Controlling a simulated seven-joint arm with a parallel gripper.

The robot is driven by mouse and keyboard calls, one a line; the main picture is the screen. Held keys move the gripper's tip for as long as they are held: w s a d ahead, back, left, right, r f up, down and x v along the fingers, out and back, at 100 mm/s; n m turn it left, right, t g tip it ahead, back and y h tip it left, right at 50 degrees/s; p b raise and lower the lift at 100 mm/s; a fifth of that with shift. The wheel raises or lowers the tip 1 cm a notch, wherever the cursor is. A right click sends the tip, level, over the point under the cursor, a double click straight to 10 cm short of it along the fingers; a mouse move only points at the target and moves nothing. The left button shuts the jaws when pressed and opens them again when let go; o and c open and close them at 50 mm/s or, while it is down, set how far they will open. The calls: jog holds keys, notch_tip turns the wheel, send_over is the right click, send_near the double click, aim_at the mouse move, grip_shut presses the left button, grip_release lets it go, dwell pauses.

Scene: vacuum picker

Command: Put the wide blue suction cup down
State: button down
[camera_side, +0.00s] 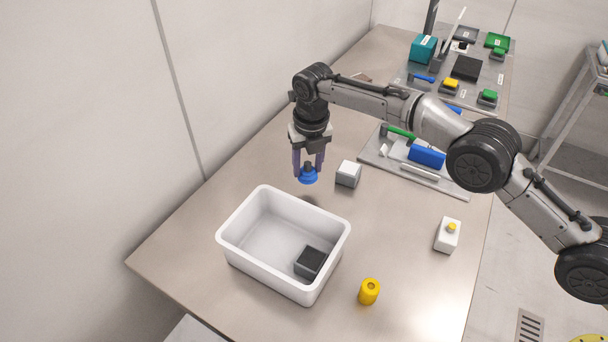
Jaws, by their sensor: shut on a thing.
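The wide blue suction cup (308,178) is held between the purple-grey fingers of my gripper (308,164). It has a dark stem on top and its wide blue face points down. It hangs above the table (200,221), apart from it, with a faint shadow below. My gripper is shut on it and points straight down, behind the white bin and to the left of a small grey-white block.
The white bin (238,247) holds a dark block (310,262). The grey-white block (348,174) stands close to my gripper. A yellow cylinder (369,291) and a white box with a yellow top (447,236) stand to the right. A tray (375,158) carries blue and green parts.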

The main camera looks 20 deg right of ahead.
aim_at(305, 162)
jog(key=shift+w+a+f, duration=0.3)
jog(key=shift+w+f, duration=0.25)
jog(key=shift+f, duration=1.65)
jog(key=shift+f, duration=0.1)
jog(key=shift+c, duration=1.7)
grip_release()
jog(key=shift+s+r, duration=0.15)
jog(key=shift+r, duration=1.15)
jog(key=shift+s+r, duration=0.2)
jog(key=shift+r, duration=1.05)
jog(key=shift+s+r, duration=0.15)
jog(key=shift+r, duration=1.15)
jog(key=shift+r, duration=0.1)
